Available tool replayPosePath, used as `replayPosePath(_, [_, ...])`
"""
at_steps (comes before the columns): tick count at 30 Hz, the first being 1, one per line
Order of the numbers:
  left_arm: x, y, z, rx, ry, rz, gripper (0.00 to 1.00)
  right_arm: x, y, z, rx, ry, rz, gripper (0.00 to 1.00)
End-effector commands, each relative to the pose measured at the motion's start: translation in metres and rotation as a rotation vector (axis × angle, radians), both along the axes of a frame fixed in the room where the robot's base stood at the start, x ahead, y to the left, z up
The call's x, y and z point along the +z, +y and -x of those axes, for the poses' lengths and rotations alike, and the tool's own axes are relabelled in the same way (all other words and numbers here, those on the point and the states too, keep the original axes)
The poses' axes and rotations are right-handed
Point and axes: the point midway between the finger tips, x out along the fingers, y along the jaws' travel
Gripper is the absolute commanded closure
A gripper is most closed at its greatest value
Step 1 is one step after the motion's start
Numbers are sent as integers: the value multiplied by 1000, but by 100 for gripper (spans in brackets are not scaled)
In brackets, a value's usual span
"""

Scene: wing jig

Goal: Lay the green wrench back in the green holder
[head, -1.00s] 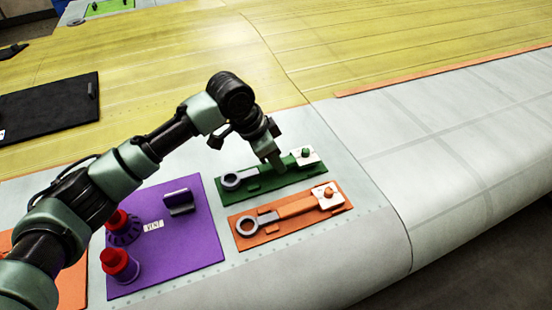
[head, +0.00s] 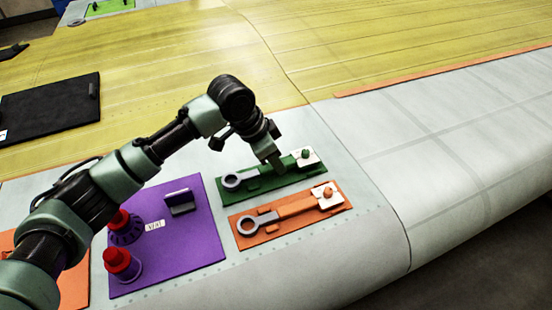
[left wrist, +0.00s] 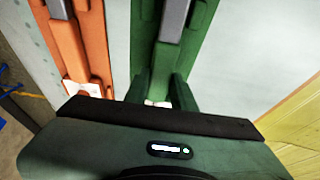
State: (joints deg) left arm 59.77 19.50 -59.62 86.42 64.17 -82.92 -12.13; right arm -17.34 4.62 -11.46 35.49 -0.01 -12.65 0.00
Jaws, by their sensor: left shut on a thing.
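The green wrench (head: 233,181) lies along the green holder (head: 303,178), its grey ring end to the left; its shaft (left wrist: 174,18) also shows in the left wrist view. My left gripper (head: 275,164) is over the wrench's green handle, pointing down, and is shut on it. In the left wrist view the fingers (left wrist: 164,92) reach down to the holder's channel. The gripped part of the handle is mostly hidden. I cannot tell whether the wrench rests fully on the holder's floor. My right gripper is not in view.
An orange holder with an orange wrench (head: 292,209) lies just in front. A purple board (head: 195,245) with two red-topped pieces (head: 122,262) is to the left. A black mat (head: 50,112) lies at far left. The wing surface to the right is clear.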

Motion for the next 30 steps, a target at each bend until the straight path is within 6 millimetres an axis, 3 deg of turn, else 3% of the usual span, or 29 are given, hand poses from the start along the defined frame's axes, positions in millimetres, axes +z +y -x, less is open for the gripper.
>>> replayPosePath(25, [-12,-1,-1,-1,-2,2,100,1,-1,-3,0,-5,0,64])
replayPosePath(26, [-12,-1,-1,-1,-2,2,67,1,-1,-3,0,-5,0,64])
replayPosePath(27, [-12,-1,-1,-1,-2,2,55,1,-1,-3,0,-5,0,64])
replayPosePath(28, [-12,-1,0,-1,-2,2,49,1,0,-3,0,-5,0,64])
replayPosePath(30, [-12,0,0,-1,-2,1,49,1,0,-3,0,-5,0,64])
